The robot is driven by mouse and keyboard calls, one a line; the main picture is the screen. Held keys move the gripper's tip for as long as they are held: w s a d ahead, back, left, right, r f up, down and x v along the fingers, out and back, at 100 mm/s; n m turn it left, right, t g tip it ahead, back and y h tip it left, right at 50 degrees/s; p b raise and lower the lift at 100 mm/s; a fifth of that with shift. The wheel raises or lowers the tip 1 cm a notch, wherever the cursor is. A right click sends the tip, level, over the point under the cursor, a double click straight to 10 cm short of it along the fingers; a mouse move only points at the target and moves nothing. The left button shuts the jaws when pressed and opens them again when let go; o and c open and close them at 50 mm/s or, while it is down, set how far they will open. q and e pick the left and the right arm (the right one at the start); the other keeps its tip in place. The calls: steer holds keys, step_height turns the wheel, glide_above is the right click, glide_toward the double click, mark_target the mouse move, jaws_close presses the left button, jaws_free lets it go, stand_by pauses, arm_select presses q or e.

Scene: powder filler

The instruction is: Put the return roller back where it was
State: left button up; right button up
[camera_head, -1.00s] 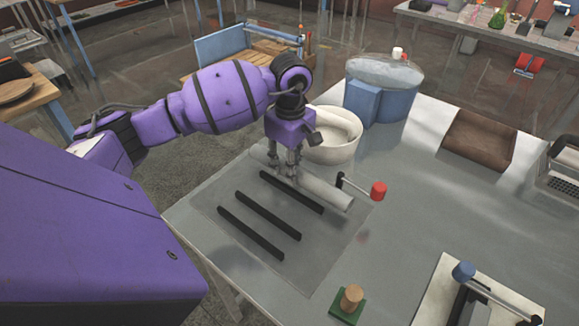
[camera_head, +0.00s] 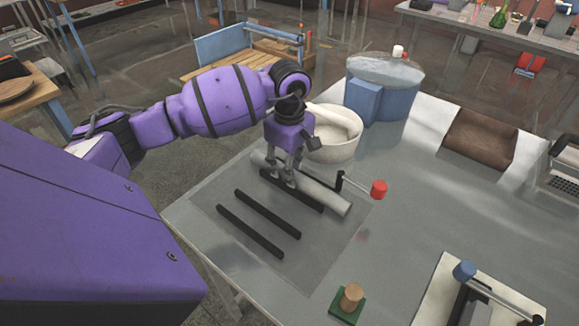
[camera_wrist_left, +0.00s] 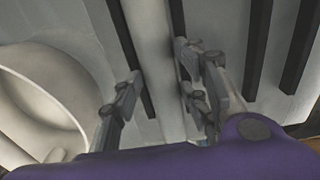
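The return roller (camera_head: 322,192) is a long pale grey cylinder lying low along the dark bar (camera_head: 292,191) nearest it on the grey plate (camera_head: 215,190). I cannot tell whether the fingertips press on the roller. Its seating underneath is hidden. My right gripper is not in view.
A white bowl (camera_head: 335,148) stands just behind the roller, and a blue lidded drum (camera_head: 398,95) behind that. A red-knobbed crank (camera_head: 378,189) is close to the roller's right end. Two more dark bars (camera_head: 250,232) lie in front.

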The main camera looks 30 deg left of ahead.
arm_select(q)
steer(key=shift+s+f, duration=0.2)
steer(key=shift+f, duration=0.35)
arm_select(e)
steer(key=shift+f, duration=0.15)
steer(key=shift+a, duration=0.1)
arm_select(q)
steer(key=shift+r, duration=0.4)
steer(key=shift+r+p, duration=0.45)
steer(key=shift+r, duration=0.2)
step_height(320, 180, up, 3)
steer(key=shift+w+r+b, duration=0.1)
steer(key=shift+w+b, duration=0.05)
steer(key=shift+b, duration=0.15)
step_height(320, 180, up, 8)
steer(key=shift+r, duration=0.25)
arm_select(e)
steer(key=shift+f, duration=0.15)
